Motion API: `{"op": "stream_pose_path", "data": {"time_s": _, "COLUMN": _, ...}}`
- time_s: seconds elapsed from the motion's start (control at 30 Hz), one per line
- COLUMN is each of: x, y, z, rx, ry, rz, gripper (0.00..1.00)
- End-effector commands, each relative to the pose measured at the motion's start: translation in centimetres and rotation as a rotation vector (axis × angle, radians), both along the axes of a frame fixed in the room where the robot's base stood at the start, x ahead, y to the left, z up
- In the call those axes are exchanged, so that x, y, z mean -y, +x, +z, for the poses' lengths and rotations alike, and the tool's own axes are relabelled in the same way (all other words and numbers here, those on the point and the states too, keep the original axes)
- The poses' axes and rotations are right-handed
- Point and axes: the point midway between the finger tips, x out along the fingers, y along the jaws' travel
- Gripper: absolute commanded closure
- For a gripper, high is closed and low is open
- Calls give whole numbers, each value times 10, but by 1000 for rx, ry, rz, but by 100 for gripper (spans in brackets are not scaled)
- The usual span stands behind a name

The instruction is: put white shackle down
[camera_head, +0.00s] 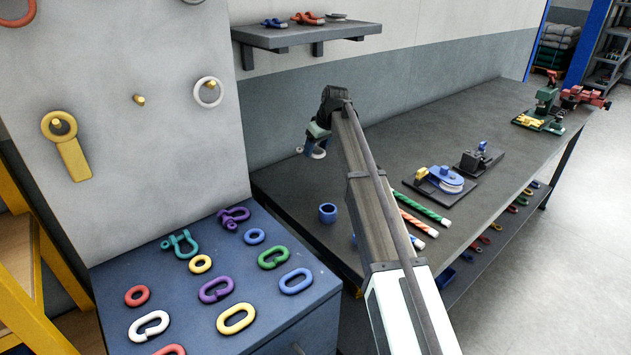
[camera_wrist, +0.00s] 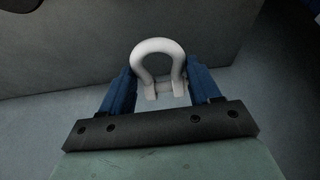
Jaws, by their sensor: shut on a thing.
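The white shackle (camera_wrist: 158,62) is between the two blue fingers of my gripper (camera_wrist: 158,92) in the wrist view. Its round bow points away from the gripper and its pin end lies between the fingers. In the head view my gripper (camera_head: 316,147) is above the far left part of the grey workbench, close to the wall, and a small white bit of the shackle (camera_head: 318,154) shows at the fingers. The gripper is shut on the shackle. The arm hides part of the bench, and I cannot tell the gap between shackle and bench.
A blue ring (camera_head: 328,213) stands on the workbench (camera_head: 290,190). Striped rods (camera_head: 427,207) and a blue pulley block (camera_head: 445,179) lie right of my arm. A wall shelf (camera_head: 305,36) hangs behind. A blue cabinet (camera_head: 120,275) bears several links and shackles.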

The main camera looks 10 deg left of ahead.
Motion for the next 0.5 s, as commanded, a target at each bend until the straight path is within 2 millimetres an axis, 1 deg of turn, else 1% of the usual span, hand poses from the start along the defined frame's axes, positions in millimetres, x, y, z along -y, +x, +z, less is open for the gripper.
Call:
{"op": "stream_pose_path", "data": {"time_s": 0.17, "x": 0, "y": -1, "z": -8, "rx": 1, "ry": 2, "rz": -27, "gripper": 86}}
{"op": "stream_pose_path", "data": {"time_s": 0.5, "x": 0, "y": -1, "z": -57, "rx": 0, "ry": 1, "rz": -25, "gripper": 86}}
